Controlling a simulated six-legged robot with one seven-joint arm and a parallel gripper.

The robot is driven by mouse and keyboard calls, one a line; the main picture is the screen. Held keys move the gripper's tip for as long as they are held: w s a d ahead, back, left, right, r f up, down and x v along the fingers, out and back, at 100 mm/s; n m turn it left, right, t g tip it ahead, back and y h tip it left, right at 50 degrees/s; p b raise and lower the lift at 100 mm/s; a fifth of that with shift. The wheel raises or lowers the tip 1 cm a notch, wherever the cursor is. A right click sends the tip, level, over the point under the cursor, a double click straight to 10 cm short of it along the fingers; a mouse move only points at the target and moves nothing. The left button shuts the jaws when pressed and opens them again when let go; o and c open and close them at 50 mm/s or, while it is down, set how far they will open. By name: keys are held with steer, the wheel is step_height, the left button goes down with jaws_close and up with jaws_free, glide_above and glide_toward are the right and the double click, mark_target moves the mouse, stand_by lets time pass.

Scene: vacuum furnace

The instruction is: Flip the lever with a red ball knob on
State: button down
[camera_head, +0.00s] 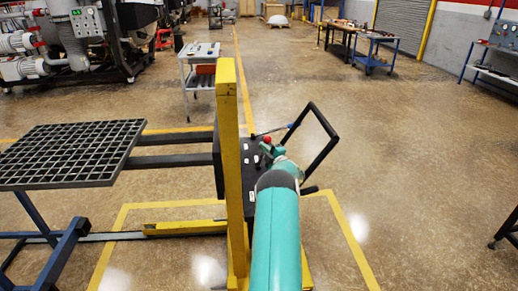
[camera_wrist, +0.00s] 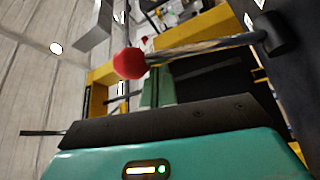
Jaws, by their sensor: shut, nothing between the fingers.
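The lever's red ball knob (camera_wrist: 130,63) shows large in the upper left middle of the wrist view. Its metal rod (camera_wrist: 205,45) runs right to a black base (camera_wrist: 280,35). In the head view, the red knob (camera_head: 267,139) is small, above the black control box of the yellow lifting frame. My gripper (camera_head: 274,153) is at that box, close to the knob, partly hidden by my teal arm. In the wrist view, my gripper (camera_wrist: 157,88) is shut and empty, with its fingers beyond the rod, near the knob. Whether they touch the lever is unclear.
A yellow post (camera_head: 229,150) stands just left of my arm. A black handle frame (camera_head: 318,145) rises to the right of the box. A black grid platform (camera_head: 70,152) lies left. A small cart (camera_head: 199,75) stands behind. The floor to the right is open.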

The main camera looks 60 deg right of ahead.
mark_target(267, 141)
steer(key=shift+s+d, duration=0.25)
steer(key=shift+s, duration=0.05)
steer(key=shift+f, duration=0.1)
stand_by(0.3)
step_height(267, 141, up, 4)
steer(key=shift+s+a+f, duration=0.1)
steer(key=shift+s, duration=0.05)
steer(key=s+a+r, duration=0.8)
steer(key=a+r, duration=0.1)
steer(key=a, duration=0.2)
steer(key=shift+r, duration=0.1)
stand_by(0.6)
